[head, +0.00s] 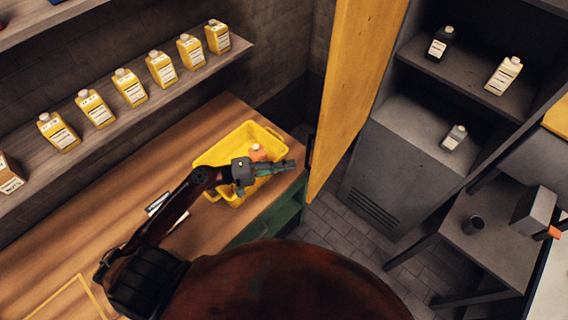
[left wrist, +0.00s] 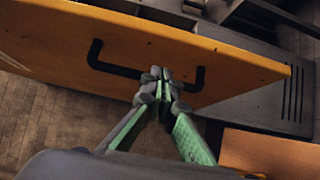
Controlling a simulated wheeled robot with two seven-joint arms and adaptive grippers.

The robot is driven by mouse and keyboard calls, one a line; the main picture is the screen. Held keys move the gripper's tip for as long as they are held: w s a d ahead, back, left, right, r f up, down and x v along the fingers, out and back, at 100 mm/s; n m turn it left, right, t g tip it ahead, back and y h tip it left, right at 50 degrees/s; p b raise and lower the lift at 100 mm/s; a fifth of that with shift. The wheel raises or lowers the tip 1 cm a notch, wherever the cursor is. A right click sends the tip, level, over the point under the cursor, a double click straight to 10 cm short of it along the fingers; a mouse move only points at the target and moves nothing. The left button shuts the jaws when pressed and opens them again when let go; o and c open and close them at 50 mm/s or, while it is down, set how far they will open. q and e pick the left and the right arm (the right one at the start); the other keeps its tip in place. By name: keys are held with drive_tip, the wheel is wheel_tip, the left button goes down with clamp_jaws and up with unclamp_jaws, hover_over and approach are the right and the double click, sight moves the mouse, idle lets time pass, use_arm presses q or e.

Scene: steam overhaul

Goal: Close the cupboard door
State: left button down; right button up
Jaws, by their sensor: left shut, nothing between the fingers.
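The cupboard door (head: 358,75) is a yellow-orange panel standing open at the left side of the grey cupboard (head: 385,185). Its dark bar handle (head: 309,150) faces my left arm; in the left wrist view the handle (left wrist: 112,69) runs across the door (left wrist: 55,45). My left gripper (head: 290,165) is shut and empty, its tips pointing at the door close to the handle. In the left wrist view the fingertips (left wrist: 163,76) overlap the middle of the handle; I cannot tell whether they touch it. My right gripper is not in view.
Several yellow bottles line the wall shelf (head: 210,68). The open cupboard holds bottles (head: 503,76). A dark table (head: 495,235) with a cup stands at right.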

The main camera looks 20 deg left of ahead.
sight(307, 162)
use_arm(q)
drive_tip(key=shift+p+x, duration=0.9)
drive_tip(key=shift+x, duration=2.2)
